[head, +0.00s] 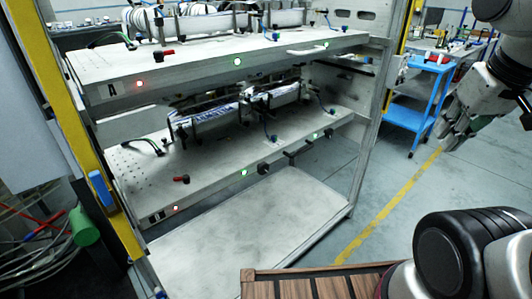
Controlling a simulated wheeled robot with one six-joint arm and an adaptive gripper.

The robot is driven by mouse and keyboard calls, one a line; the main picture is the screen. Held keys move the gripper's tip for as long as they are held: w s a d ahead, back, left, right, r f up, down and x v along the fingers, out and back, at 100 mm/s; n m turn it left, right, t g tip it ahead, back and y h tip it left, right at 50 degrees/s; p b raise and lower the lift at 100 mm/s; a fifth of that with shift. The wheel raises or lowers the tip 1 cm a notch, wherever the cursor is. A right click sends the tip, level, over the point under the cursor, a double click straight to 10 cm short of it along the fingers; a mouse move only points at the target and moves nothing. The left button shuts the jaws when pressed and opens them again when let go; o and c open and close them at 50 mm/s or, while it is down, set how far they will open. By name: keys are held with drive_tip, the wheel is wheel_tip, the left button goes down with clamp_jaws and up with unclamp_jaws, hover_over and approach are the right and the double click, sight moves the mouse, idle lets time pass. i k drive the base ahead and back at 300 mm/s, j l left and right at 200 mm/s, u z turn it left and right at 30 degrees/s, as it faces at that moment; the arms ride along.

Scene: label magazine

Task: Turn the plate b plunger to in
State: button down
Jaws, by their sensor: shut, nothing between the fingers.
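Plate b appears to be the lower grey plate (215,160) of the rack; its front label is too small to read surely. A black knob (263,168) on its front edge may be the plunger; I cannot tell whether it is in or out. A small red handle (181,179) lies on the plate's top near the left front. My gripper (452,138) is at the right, over the floor, well apart from the rack. Its fingers are together and hold nothing.
The upper plate (200,68), marked A, overhangs the lower one. A metal upright (378,110) bounds the rack on the right, a yellow post (75,130) on the left. A blue cart (408,115) stands behind. Floor is clear between rack and gripper. A slatted wooden surface (310,287) is in front.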

sight(185, 178)
drive_tip(key=i+u, duration=0.1)
drive_tip(key=u, duration=0.25)
drive_tip(key=i+l+u, duration=0.1)
drive_tip(key=u, duration=0.3)
